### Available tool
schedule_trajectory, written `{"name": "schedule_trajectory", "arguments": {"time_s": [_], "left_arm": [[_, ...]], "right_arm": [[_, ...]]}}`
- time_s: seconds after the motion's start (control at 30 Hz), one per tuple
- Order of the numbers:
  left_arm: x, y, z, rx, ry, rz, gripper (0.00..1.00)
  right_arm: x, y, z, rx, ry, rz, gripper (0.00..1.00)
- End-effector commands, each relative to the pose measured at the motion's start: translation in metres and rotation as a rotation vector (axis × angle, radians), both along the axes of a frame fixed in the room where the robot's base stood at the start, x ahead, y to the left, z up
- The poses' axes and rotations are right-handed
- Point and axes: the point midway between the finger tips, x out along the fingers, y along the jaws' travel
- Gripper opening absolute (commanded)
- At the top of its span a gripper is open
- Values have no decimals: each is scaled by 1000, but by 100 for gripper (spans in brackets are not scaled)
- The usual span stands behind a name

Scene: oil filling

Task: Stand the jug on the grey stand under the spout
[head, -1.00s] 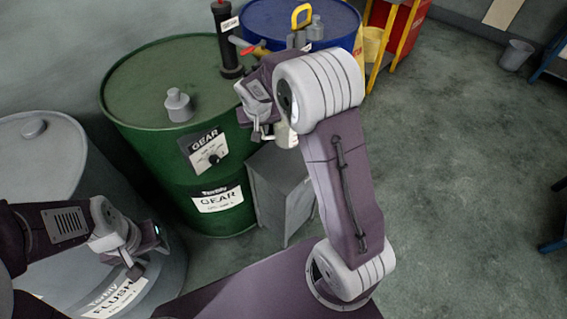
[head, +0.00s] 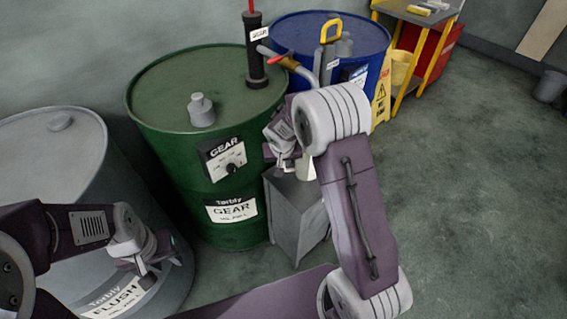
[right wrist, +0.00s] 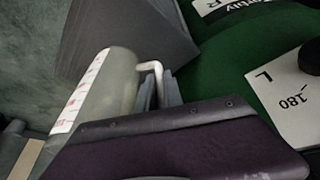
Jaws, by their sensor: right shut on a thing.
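The jug (right wrist: 100,95) is pale and translucent with a red-marked white strip. In the right wrist view its white handle (right wrist: 150,67) is between the fingers of my right gripper (right wrist: 162,90). In the head view, my right gripper (head: 285,165) is near the stand's top, and my arm hides most of the jug. The grey stand (head: 295,225) is a box on the floor in front of the green drum; its dark grey side (right wrist: 125,35) shows beside the jug. I cannot tell whether they touch. The spout (head: 300,70) reaches right from the black pump. My left gripper (head: 165,258) is by the grey drum, its jaw opening unclear.
A grey FLUSH drum (head: 40,160) is at left and a blue drum (head: 350,45) behind.

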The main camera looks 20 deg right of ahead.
Motion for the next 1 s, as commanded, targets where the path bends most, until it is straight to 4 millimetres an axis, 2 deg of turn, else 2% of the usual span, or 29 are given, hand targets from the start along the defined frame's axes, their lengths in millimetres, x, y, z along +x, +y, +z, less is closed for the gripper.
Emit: {"name": "schedule_trajectory", "arguments": {"time_s": [0.2, 0.23, 0.3, 0.57, 0.67, 0.77, 1.0], "left_arm": [[0, 0, -5, 0, 0, 0, 36], [0, 0, -4, 0, 0, 0, 36], [0, 0, -3, 0, 0, 0, 36], [0, 0, -3, 0, 0, 0, 36], [0, 0, 3, 0, 0, 0, 36], [0, 0, 6, 0, 0, 0, 36], [0, 0, 20, 0, 0, 0, 36]], "right_arm": [[0, 0, -5, 0, 0, 0, 0], [0, 0, -3, 0, 0, -1, 20], [0, 0, -3, 0, 0, 0, 33], [0, 0, -2, 0, 0, 0, 33], [0, 0, 3, 0, 0, 0, 33], [-4, 2, 14, 0, -1, 0, 33], [-22, 9, 61, 1, -2, 0, 33]]}}
